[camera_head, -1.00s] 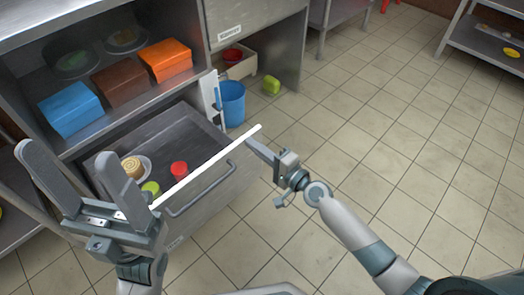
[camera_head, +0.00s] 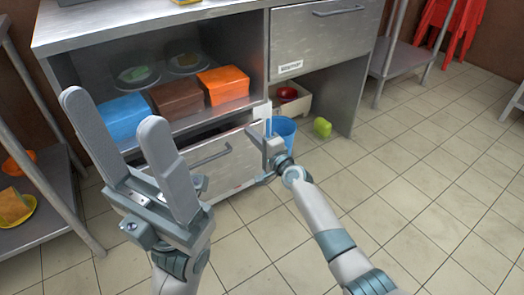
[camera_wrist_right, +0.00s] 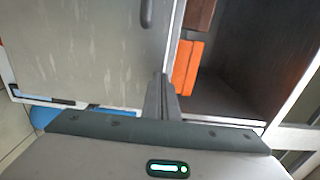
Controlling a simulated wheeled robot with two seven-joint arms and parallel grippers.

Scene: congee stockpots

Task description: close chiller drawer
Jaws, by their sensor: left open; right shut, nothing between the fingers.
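The chiller drawer (camera_head: 232,167) is a grey metal front with a bar handle (camera_head: 212,154), low in the steel cabinet. Only a narrow dark gap shows above its top edge; its contents are out of sight. I cannot tell whether it is fully flush. My right gripper (camera_head: 257,138) is shut and empty at the upper right of the drawer front; contact is unclear. In the right wrist view, its fingers (camera_wrist_right: 161,97) lie by the edge of a grey panel (camera_wrist_right: 80,50). My left gripper (camera_head: 113,110) is open and empty, raised in front of the cabinet, hiding the drawer's left part.
Blue (camera_head: 124,117), brown (camera_head: 176,97) and orange (camera_head: 222,85) boxes sit on the shelf above, with plates behind. A blue bucket (camera_head: 284,130) and a green item (camera_head: 322,127) stand right of the drawer. The tiled floor at right is clear.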

